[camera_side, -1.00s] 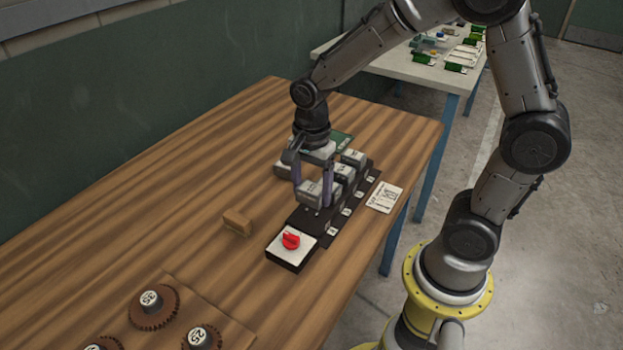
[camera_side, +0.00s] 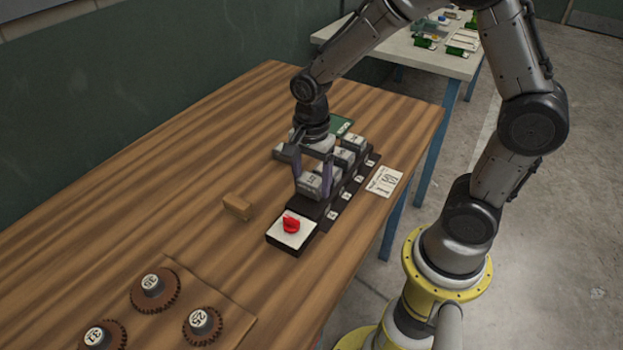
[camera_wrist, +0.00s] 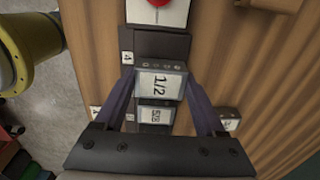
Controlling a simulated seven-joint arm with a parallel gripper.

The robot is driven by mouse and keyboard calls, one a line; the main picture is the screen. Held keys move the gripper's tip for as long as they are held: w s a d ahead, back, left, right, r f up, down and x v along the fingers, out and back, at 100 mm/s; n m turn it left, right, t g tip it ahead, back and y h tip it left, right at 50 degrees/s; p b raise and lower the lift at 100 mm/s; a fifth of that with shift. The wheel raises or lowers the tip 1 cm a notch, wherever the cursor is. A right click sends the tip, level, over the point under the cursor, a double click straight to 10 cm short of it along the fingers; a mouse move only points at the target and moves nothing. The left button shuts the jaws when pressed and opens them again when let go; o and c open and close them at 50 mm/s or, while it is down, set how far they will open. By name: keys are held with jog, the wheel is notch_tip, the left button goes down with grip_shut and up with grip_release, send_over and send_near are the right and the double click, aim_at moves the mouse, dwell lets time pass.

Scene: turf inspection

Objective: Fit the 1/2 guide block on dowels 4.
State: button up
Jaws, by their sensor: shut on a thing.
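The 1/2 guide block (camera_wrist: 160,83), grey with a white label, is between the fingers of my gripper (camera_side: 316,190), which is shut on it. In the wrist view my gripper (camera_wrist: 160,105) has a finger on each side of it. The black rail (camera_wrist: 160,44) carries a label 4 (camera_wrist: 127,58) just beyond the block, on the left. Small round marks show along the block's far edge; I cannot tell if they are dowels. The block is over the end of the rail near the red knob; whether it touches the rail is hidden. The 5/8 block (camera_wrist: 156,115) is directly behind it.
Other grey blocks (camera_side: 352,141) stand farther along the rail. A box with a red knob (camera_side: 291,225) is at the rail's near end. A wooden block (camera_side: 237,208) lies to the left, gears (camera_side: 154,289) at the front, and a printed card (camera_side: 384,181) to the right.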

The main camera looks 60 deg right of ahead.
jog(key=shift+f, duration=1)
jog(key=o, duration=1.5)
jog(key=shift+f, duration=0.1)
notch_tip(320, 180, up, 14)
jog(key=shift+f, duration=0.1)
